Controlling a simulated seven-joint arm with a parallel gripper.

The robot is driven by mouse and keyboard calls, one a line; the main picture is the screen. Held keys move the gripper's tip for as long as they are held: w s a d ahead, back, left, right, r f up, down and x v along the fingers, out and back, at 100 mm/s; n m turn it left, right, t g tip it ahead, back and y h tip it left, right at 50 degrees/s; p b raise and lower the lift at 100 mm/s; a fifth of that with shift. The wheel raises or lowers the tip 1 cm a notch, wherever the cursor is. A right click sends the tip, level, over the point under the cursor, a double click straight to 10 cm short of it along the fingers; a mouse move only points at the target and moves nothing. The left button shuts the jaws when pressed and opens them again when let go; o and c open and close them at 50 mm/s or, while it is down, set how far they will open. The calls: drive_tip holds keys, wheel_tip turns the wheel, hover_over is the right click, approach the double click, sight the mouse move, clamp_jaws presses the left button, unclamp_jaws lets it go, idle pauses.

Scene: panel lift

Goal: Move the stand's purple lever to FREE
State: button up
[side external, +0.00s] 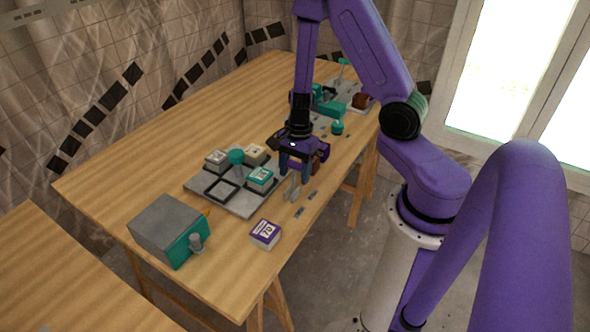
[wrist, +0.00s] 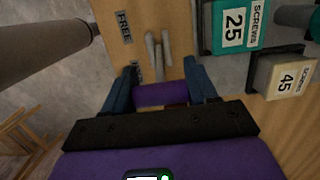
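My gripper (side external: 294,176) points down at the front edge of the wooden table, above grey rods that stand there. In the wrist view its two blue fingers (wrist: 160,78) are spread apart. A purple bar, apparently the lever's handle (wrist: 162,94), lies between them and fills most of the gap. I cannot tell whether the fingers press on it. The pale grey rods (wrist: 158,48) of the stand show beyond the handle. The FREE label (wrist: 124,27) lies up and left of the fingers. A second label is mostly hidden by the left finger.
A grey tray (side external: 239,206) with several labelled boxes is beside the gripper; the teal SCREWS 25 box (wrist: 232,28) is close to the right finger. A purple-and-white box (side external: 265,234) and a grey-teal case (side external: 168,230) stand nearer the camera. More fixtures stand behind the gripper.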

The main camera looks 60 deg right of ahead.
drive_tip(key=shift+o, duration=1.1)
drive_tip(key=shift+w+r, duration=0.1)
drive_tip(key=shift+r, duration=0.5)
wheel_tip(320, 180, up, 16)
drive_tip(key=d, duration=0.2)
drive_tip(key=shift+d, duration=0.3)
